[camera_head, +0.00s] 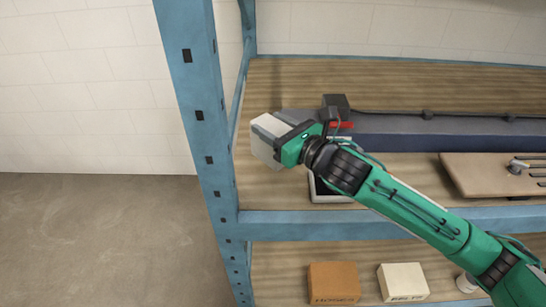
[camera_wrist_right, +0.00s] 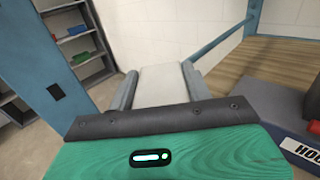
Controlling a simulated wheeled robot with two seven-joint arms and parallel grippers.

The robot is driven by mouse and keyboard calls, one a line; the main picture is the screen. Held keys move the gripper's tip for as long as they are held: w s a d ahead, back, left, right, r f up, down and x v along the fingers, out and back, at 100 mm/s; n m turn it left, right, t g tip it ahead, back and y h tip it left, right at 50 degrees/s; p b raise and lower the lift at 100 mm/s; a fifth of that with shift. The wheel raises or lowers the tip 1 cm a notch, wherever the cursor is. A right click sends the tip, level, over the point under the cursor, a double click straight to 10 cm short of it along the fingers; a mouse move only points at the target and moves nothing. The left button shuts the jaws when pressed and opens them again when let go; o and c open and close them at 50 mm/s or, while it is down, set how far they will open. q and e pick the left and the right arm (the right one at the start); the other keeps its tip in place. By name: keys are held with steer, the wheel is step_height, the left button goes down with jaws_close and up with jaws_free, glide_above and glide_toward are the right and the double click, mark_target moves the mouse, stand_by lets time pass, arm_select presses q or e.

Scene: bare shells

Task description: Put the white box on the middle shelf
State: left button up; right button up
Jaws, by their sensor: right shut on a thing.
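My right gripper (camera_head: 272,141) is shut on a white box (camera_head: 262,150) near the left post of the blue rack. The box's pale face shows between the two grey fingers in the right wrist view (camera_wrist_right: 163,84). In the head view the gripper and box appear in front of the left end of a wooden shelf (camera_head: 400,88). I cannot tell how high the box is above it. Another wooden shelf (camera_head: 280,262) lies below, with a second white box (camera_head: 403,282) on it. My left gripper is not in view.
A long dark blue-grey case (camera_head: 420,142) lies along the upper shelf. A dark-edged tray (camera_head: 328,190) and a wooden board (camera_head: 465,176) are in front of it. A brown box (camera_head: 333,281) sits below. The blue post (camera_head: 199,115) stands close to the gripper's left.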

step_height(320, 180, down, 9)
steer(key=shift+f+p, duration=0.1)
steer(key=shift+p, duration=0.35)
steer(key=shift+f, duration=0.25)
steer(key=shift+f, duration=0.2)
steer(key=o, duration=1.1)
steer(key=shift+r, duration=0.1)
